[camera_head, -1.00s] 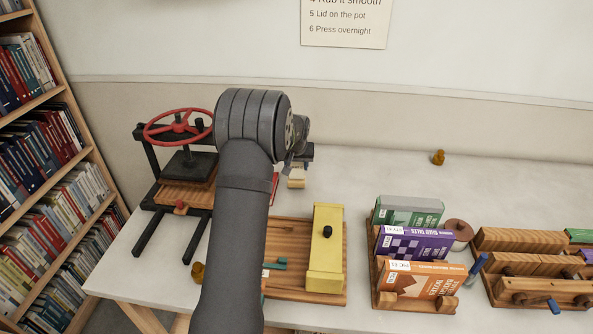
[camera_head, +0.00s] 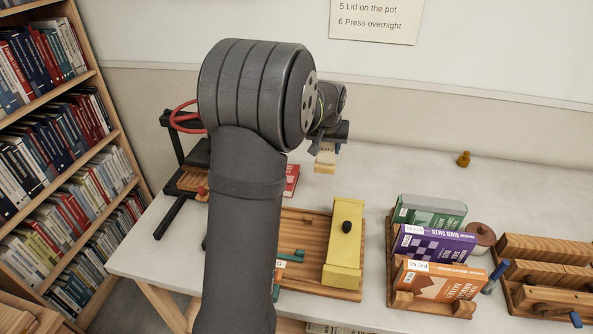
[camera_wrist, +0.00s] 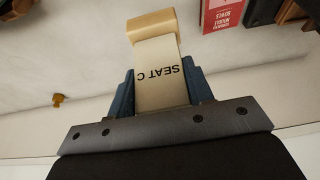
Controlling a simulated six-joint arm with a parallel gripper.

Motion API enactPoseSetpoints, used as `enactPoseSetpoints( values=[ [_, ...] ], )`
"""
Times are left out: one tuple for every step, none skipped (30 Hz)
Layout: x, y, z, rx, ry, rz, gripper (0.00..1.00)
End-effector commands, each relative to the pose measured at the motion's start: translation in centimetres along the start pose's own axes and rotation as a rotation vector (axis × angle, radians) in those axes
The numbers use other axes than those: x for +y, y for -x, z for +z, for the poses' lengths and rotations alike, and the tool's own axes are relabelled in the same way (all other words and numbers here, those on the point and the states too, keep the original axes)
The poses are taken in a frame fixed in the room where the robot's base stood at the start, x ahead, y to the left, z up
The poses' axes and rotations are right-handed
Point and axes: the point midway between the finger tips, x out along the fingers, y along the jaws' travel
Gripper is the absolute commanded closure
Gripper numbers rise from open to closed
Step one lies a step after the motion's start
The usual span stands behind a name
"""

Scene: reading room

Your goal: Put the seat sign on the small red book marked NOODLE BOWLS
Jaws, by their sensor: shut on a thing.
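The seat sign (camera_wrist: 158,75) is a cream card lettered "SEAT C" with a pale wooden block at one end. My gripper (camera_wrist: 162,90) is shut on it, with a blue finger on each side of the card. In the head view the seat sign (camera_head: 325,157) hangs below my gripper (camera_head: 328,140), which is partly hidden behind my wrist. The small red book (camera_wrist: 221,15) shows the words NOODLE BOWLS at the top right of the wrist view, apart from the sign. In the head view the red book (camera_head: 291,180) lies on the table, partly hidden by my arm.
A black press with a red wheel (camera_head: 184,116) stands left of my arm. A wooden board with a yellow bar (camera_head: 344,245) lies in front. A rack of upright books (camera_head: 435,245) and wooden blocks (camera_head: 545,272) stand right. The back right tabletop is mostly clear.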

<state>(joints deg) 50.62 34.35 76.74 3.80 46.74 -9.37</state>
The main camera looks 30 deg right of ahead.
Motion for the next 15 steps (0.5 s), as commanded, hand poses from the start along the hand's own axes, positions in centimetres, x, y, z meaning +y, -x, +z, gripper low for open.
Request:
enactPoseSetpoints(
  values=[
    [-1.4, 0.7, 0.3, 0.002, -0.002, 0.002, 0.9],
    [-2.0, 0.9, 0.5, 0.003, -0.008, 0.004, 0.9],
    [-2.7, 1.2, 0.8, 0.003, -0.013, 0.006, 0.9],
    [-3.1, 1.3, 0.9, 0.003, -0.016, 0.008, 0.9],
    [-3.5, 1.4, 0.9, 0.004, -0.019, 0.009, 0.9],
    [-4.0, 1.3, 1.0, 0.004, -0.022, 0.009, 0.9],
    [-4.5, 1.1, 1.0, 0.003, -0.023, 0.009, 0.9],
    [-5.0, 0.8, 1.0, 0.002, -0.024, 0.009, 0.9],
    [-5.6, 0.3, 1.0, 0.001, -0.023, 0.01, 0.9],
    [-6.2, -0.2, 0.9, 0.001, -0.023, 0.01, 0.9],
    [-6.8, -0.6, 0.8, 0.002, -0.022, 0.009, 0.9],
    [-7.7, -1.4, 0.6, 0.001, -0.023, 0.009, 0.9],
    [-8.3, -1.9, 0.6, 0.0, -0.022, 0.009, 0.9],
    [-8.9, -2.3, 0.4, 0.001, -0.022, 0.01, 0.9],
    [-9.8, -3.0, 0.3, 0.001, -0.022, 0.01, 0.9]
  ],
)
